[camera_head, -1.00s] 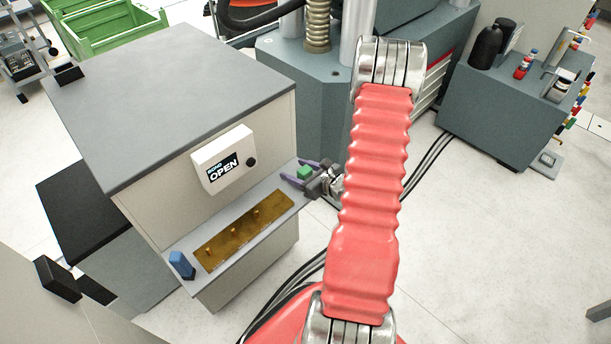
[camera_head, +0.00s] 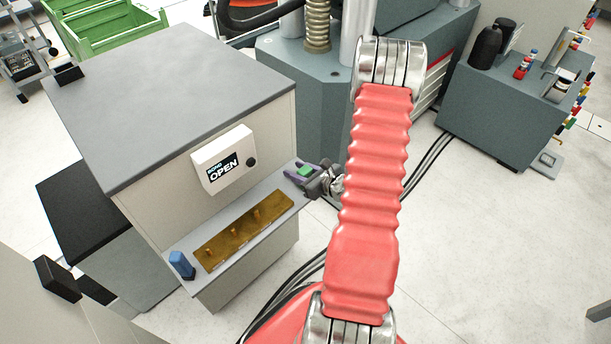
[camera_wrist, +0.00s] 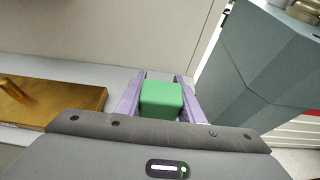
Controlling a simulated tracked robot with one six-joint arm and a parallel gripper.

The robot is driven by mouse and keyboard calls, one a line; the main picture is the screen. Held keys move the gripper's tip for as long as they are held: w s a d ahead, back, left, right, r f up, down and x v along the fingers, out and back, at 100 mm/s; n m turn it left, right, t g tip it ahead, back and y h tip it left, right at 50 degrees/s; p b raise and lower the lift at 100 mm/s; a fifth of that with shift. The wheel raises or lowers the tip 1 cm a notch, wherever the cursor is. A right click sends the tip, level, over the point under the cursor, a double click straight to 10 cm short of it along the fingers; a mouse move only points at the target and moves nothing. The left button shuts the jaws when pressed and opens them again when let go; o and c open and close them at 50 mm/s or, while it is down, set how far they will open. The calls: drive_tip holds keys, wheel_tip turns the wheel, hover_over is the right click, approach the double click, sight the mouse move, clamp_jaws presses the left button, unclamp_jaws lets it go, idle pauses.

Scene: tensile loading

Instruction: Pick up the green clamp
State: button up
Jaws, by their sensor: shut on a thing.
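The green clamp (camera_head: 305,170) is a small green block at the right end of the grey shelf on the front of the cabinet. It also shows in the wrist view (camera_wrist: 161,99), between two purple fingers. My gripper (camera_head: 300,169) is shut on it, with a finger on each side. The wrist view shows my gripper (camera_wrist: 158,92) from behind. The clamp's underside is hidden, so I cannot tell whether it still touches the shelf.
A brass plate with pegs (camera_head: 243,230) lies on the shelf (camera_head: 215,277), left of the clamp. A blue block (camera_head: 181,264) stands at the shelf's left end. A display reading OPEN (camera_head: 223,160) is on the cabinet wall above. A grey machine (camera_head: 300,84) stands behind.

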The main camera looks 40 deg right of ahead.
drive_tip(key=shift+c, duration=1.2)
wheel_tip(320, 180, up, 10)
idle(0.5)
